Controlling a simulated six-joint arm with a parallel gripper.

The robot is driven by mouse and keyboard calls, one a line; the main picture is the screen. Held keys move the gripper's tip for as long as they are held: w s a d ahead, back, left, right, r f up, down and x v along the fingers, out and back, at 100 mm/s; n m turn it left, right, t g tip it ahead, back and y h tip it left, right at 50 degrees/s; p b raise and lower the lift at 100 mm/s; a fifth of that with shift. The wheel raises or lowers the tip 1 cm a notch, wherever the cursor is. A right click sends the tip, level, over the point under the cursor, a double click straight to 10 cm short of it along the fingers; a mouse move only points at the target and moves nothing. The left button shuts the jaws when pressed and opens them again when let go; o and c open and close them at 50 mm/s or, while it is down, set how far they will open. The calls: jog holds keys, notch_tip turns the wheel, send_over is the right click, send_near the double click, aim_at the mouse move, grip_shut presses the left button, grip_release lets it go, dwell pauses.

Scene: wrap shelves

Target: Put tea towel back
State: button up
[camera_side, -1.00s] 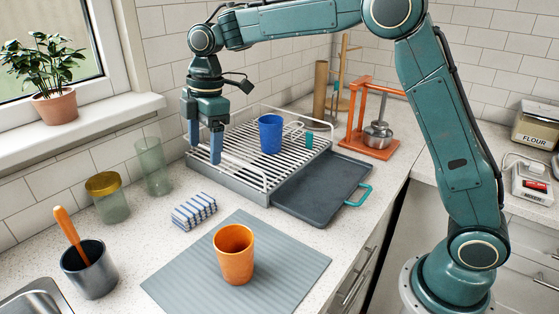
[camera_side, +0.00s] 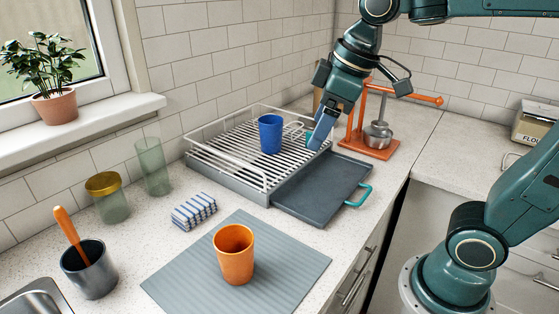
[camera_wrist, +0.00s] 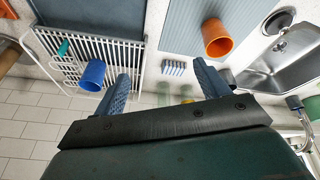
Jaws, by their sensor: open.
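The tea towel (camera_side: 194,211) is a small folded cloth with blue and white stripes. It lies on the speckled counter, left of the grey ribbed mat (camera_side: 290,262) and in front of the dish rack. It also shows in the wrist view (camera_wrist: 173,68), far off, between my fingers in the picture. My gripper (camera_side: 319,138) is open and empty, over the right end of the dish rack and well away from the towel. In the wrist view my gripper (camera_wrist: 161,68) shows two blue fingers spread wide apart.
The white dish rack (camera_side: 226,172) holds a blue cup (camera_side: 270,134). A dark tray (camera_side: 320,190) adjoins it. An orange stand (camera_side: 372,148) is right of my gripper. An orange cup (camera_side: 233,256) is on the mat. Glass jars (camera_side: 107,199) and a utensil pot (camera_side: 89,269) are at left.

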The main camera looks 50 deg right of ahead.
jog(key=s+d+f+m, duration=0.1)
jog(key=s+f+m, duration=0.1)
jog(key=s, duration=0.3)
jog(key=s+d+f+m+t, duration=0.1)
jog(key=s+d+f+m, duration=0.1)
jog(key=s, duration=0.3)
jog(key=shift+s+f+m+h, duration=0.3)
jog(key=shift+m+h, duration=0.1)
jog(key=shift+m, duration=0.2)
